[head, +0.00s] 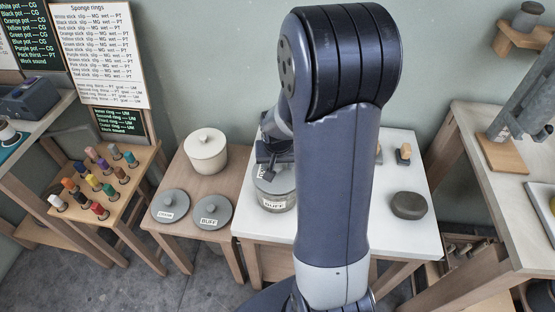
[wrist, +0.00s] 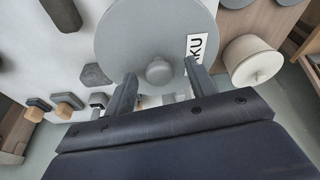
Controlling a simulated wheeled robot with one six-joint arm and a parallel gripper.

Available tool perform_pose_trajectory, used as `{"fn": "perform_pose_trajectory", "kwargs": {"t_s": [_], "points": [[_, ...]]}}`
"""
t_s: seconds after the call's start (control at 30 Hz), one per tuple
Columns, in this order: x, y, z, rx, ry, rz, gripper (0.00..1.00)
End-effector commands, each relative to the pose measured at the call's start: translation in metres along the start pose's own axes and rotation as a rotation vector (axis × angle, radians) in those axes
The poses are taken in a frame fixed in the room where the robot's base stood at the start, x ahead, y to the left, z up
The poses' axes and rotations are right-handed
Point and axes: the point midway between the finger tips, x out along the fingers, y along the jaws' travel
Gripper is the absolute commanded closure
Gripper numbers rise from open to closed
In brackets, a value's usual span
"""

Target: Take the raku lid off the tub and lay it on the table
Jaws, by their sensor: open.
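The raku lid (wrist: 130,35) is a grey disc with a round knob (wrist: 159,71) and a white label ending in "KU" in the wrist view. My gripper (wrist: 160,72) is open, with a finger on each side of the knob in the picture. Whether the fingers are down at the knob's height or touch it, I cannot tell.
On the wooden table left lie two grey labelled lids, one (head: 170,205) beside a "BUFF" one (head: 212,211), with a cream lidded pot (head: 205,155) behind. My arm hides the table's middle.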

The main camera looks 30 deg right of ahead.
Motion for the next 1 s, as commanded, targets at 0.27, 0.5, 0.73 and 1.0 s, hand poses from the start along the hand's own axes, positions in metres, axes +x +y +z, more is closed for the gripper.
{"fn": "perform_pose_trajectory", "kwargs": {"t_s": [0.27, 0.5, 0.73, 1.0], "points": [[0.001, 0.0001, 0.0, 0.0, 0.0, 0.0, 0.47], [0.0008, 0.0001, 0.0, 0.0, 0.0, 0.0, 0.66], [0.0008, 0.0001, 0.0, 0.0, 0.0, 0.0, 0.85], [0.0007, 0.0001, 0.0001, 0.0, 0.0, 0.0, 0.84]]}}
